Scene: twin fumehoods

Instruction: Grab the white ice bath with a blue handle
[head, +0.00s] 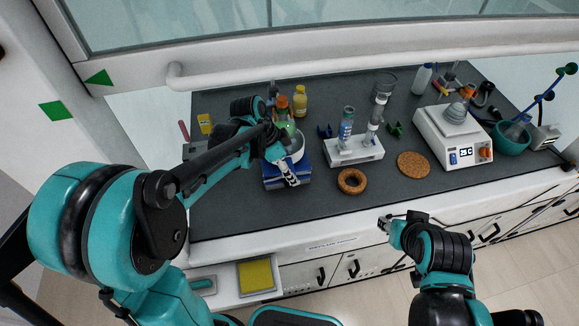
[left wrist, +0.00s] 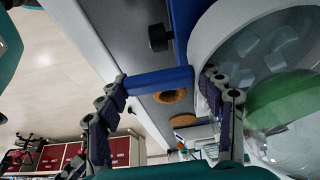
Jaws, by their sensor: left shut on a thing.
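The white ice bath (head: 298,148) stands on the bench at centre left, on a blue stand (head: 286,181). In the left wrist view the ice bath (left wrist: 203,45) shows ice cubes and a round flask with green liquid (left wrist: 283,103) in it. Its blue handle (left wrist: 158,80) sticks out towards the left. My left gripper (head: 288,174) is at the near side of the bath; in the left wrist view its fingers are on both sides of the handle, shut on it. My right gripper (head: 388,226) is off the bench's front edge, away from the bath; its jaws are too small to read.
A cork ring (head: 352,181), a white rack with tubes (head: 353,152) and a cork mat (head: 413,165) lie right of the bath. A hotplate (head: 453,137) stands further right. A yellow-capped bottle (head: 300,101) stands behind the bath. The bench's front strip is clear.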

